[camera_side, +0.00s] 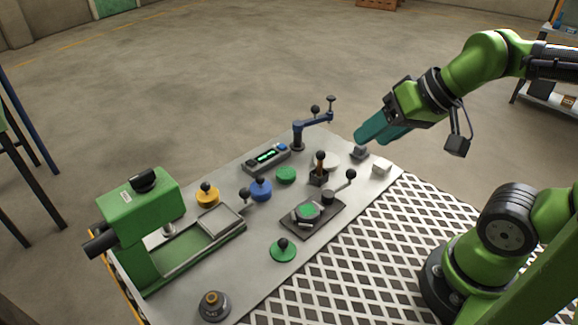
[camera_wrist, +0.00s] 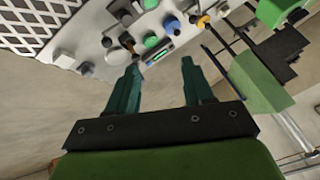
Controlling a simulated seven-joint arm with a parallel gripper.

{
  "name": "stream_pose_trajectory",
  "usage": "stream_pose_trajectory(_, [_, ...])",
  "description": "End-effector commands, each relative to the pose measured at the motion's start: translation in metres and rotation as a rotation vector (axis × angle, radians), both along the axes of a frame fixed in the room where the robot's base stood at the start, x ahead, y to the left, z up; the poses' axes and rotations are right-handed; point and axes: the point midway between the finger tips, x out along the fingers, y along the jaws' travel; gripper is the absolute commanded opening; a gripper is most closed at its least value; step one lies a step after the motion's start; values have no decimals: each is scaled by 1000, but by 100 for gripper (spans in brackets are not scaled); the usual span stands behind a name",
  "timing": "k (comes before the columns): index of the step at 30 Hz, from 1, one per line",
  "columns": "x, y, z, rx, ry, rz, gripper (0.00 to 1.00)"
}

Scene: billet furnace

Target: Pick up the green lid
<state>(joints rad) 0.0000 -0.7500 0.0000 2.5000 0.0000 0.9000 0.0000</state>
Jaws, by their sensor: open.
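The green lid (camera_side: 283,251) is a flat green disc with a black ball knob. It lies on the grey table near its front edge in the side view, with nothing on it. My gripper (camera_side: 368,134) has two teal fingers, apart and empty. It is raised at the table's far right corner, well away from the lid, up and to the right of it in the picture. In the wrist view the gripper (camera_wrist: 160,68) also shows spread fingers with nothing between them. I cannot clearly pick out the green lid there.
A blue lid (camera_side: 260,189) and a yellow lid (camera_side: 207,195) stand farther back.

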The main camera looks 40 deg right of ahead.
Motion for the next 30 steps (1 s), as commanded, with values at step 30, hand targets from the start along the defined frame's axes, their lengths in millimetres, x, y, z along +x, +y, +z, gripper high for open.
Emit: stream_pose_trajectory(30, [13,31,-18,-19,119,130,72])
